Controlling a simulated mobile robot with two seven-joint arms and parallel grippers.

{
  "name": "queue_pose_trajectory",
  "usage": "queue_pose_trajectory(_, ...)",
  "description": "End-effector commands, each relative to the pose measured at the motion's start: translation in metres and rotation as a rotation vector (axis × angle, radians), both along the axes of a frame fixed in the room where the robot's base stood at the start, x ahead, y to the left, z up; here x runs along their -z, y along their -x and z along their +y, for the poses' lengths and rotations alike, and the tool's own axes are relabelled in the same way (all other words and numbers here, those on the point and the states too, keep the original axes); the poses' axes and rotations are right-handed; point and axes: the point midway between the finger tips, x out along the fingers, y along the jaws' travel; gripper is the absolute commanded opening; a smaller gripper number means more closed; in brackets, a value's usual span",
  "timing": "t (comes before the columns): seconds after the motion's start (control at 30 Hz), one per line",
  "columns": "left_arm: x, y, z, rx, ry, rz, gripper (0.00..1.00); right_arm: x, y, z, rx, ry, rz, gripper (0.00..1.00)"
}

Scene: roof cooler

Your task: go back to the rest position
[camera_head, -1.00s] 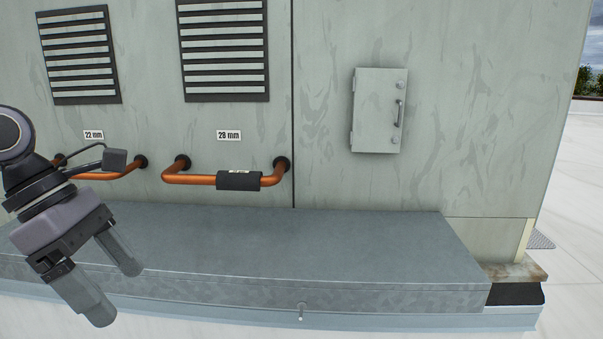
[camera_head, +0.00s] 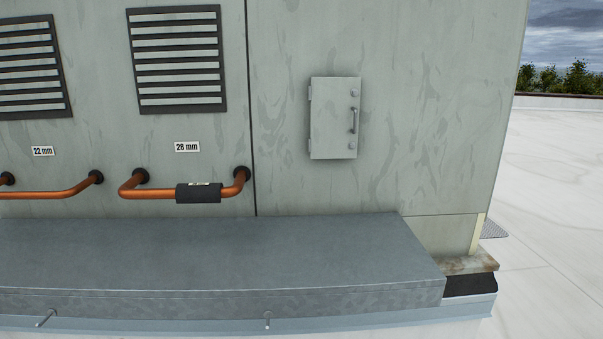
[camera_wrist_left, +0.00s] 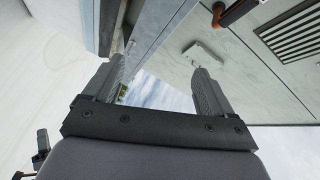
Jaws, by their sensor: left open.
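My left gripper (camera_wrist_left: 160,85) shows in the left wrist view with its two fingers spread apart, open and with nothing between them. Sky and the edge of the grey wall show beyond the fingers. No gripper is in the head view, and my right gripper is in neither view. In the head view a copper pipe (camera_head: 155,194) under the 28 mm label carries a black sleeve (camera_head: 199,193). The 22 mm copper pipe (camera_head: 50,193) at the left shows no sleeve on its visible part.
A grey metal ledge (camera_head: 200,255) runs below the pipes, its top bare. A small closed cabinet (camera_head: 332,118) is on the wall at the right. Two louvred vents (camera_head: 178,60) are above the pipes. Open pale roof (camera_head: 555,220) lies to the right.

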Motion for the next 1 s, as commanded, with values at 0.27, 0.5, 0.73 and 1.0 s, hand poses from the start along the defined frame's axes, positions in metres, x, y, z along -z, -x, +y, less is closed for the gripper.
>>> queue_pose_trajectory(0.27, 0.107, 0.053, -0.038, -0.353, 0.505, 0.429, 0.85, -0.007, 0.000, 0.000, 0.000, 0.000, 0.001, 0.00)
queue_pose_trajectory(0.5, 0.161, 0.100, -0.095, -0.553, 0.822, 0.730, 0.85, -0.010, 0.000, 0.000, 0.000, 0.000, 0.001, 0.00)
queue_pose_trajectory(0.73, 0.173, 0.115, -0.116, -0.606, 0.913, 0.823, 0.85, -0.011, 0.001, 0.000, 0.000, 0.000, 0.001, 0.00)
queue_pose_trajectory(1.0, 0.173, 0.115, -0.116, -0.606, 0.913, 0.823, 0.85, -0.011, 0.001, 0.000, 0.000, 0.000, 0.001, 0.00)
